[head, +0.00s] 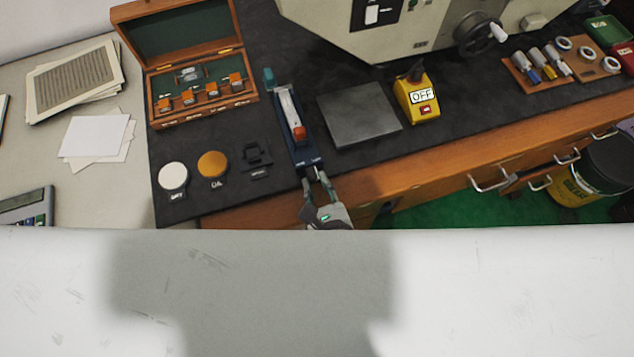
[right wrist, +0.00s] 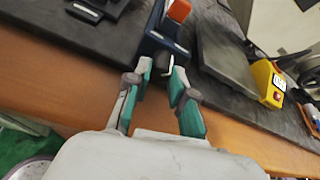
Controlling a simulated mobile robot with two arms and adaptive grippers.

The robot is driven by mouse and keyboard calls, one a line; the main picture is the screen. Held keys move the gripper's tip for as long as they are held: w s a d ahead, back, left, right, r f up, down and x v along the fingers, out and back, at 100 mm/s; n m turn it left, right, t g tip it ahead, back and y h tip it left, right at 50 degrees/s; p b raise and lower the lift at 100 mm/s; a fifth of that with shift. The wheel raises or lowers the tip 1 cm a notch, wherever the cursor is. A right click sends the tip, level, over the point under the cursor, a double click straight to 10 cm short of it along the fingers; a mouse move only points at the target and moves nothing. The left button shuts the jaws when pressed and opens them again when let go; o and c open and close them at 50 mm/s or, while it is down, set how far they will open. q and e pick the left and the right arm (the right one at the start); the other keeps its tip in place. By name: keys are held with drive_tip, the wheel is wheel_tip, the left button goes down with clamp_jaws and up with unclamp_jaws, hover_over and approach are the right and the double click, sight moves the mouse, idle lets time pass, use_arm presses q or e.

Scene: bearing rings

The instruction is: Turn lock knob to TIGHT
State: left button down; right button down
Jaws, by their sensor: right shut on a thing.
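A long dark-blue fixture (head: 291,112) lies on the black mat, with a pale strip and an orange block (head: 298,133) on it. Its near end has small white markings, too small to read. In the right wrist view, the dark lock knob (right wrist: 163,62) sticks out of the fixture's near end (right wrist: 155,42). My right gripper (head: 317,180) is at this near end, by the mat's front edge. In the right wrist view its teal fingertips (right wrist: 163,72) are shut on the knob. The fingers partly hide the knob, and its setting cannot be read. My left gripper is not in view.
A grey plate (head: 360,114) and a yellow box reading OFF (head: 416,98) lie right of the fixture. An open wooden case (head: 205,112), white disc (head: 173,176) and orange disc (head: 212,164) lie left. The wooden bench front has drawer handles (head: 490,181).

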drive_tip(key=shift+r, duration=0.1)
drive_tip(key=shift+d+m+y+p, duration=0.1)
drive_tip(key=shift+m+y+p, duration=0.45)
drive_tip(key=shift+p, duration=0.2)
drive_tip(key=shift+d+m+g+y+p, duration=0.1)
drive_tip(key=shift+m+g+y+p, duration=0.2)
drive_tip(key=shift+m+y+p, duration=0.5)
drive_tip(key=shift+w+d+m+y, duration=0.1)
drive_tip(key=shift+m+y, duration=0.25)
drive_tip(key=shift+m, duration=0.6)
drive_tip(key=shift+m+y, duration=0.5)
drive_tip(key=shift+m, duration=0.3)
drive_tip(key=c, duration=1)
unclamp_jaws()
